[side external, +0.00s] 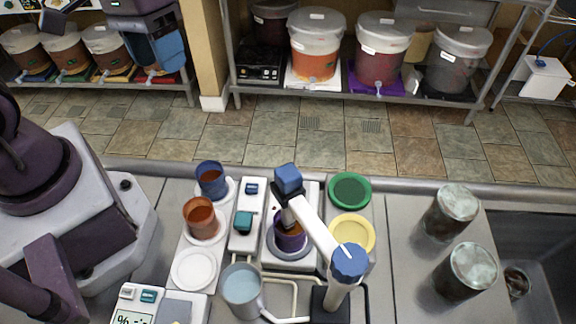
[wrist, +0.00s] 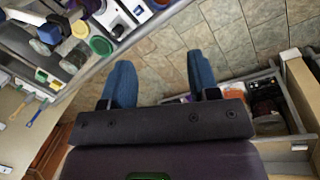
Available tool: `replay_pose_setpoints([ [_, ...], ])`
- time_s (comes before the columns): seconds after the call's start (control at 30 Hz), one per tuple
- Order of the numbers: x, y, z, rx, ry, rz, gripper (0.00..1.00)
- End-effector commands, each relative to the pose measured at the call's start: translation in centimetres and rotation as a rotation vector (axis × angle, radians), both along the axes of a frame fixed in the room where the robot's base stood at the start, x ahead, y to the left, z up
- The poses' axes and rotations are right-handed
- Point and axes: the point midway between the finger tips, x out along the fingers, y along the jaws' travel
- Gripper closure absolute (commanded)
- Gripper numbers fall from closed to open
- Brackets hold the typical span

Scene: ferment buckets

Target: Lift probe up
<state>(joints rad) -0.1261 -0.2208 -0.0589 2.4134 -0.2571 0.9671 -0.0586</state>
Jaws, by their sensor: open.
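In the side view, the probe (side external: 287,207) hangs from a blue block (side external: 288,179) at the end of a white swing arm (side external: 316,229). Its lower end goes down into a purple cup (side external: 290,240) of dark orange-brown liquid. A blue knob (side external: 348,262) tops the arm's post at the front. My gripper (side external: 164,66) is up at the top left, well away from the probe, with its blue fingers pointing down. In the wrist view my gripper (wrist: 160,78) has its two blue fingers wide apart with nothing between them.
A blue cup (side external: 210,180), an orange-brown cup (side external: 201,218) and a grey-blue pitcher (side external: 241,290) stand left of the probe. A green lid (side external: 350,191) and yellow lid (side external: 352,234) lie to its right. Two frosted jars (side external: 452,212) stand farther right, beside a sink.

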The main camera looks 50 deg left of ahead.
Motion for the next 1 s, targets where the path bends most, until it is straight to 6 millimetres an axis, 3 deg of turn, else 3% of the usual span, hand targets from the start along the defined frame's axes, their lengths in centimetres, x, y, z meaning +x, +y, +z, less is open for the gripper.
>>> replay_pose_setpoints([
  [0.1, 0.7, -2.1, -2.8, -0.163, 0.220, 0.172, 0.45],
  [0.3, 2.7, -6.3, -5.5, -0.451, 0.578, 0.512, 0.45],
  [0.5, 5.7, -9.6, -5.1, -0.688, 0.838, 0.787, 0.45],
  [0.67, 6.8, -10.5, -3.5, -0.765, 0.910, 0.876, 0.45],
  [0.83, 6.4, -11.9, -4.0, -0.756, 0.924, 0.882, 0.45],
  [1.0, 5.8, -14.9, -5.3, -0.753, 0.923, 0.881, 0.45],
])
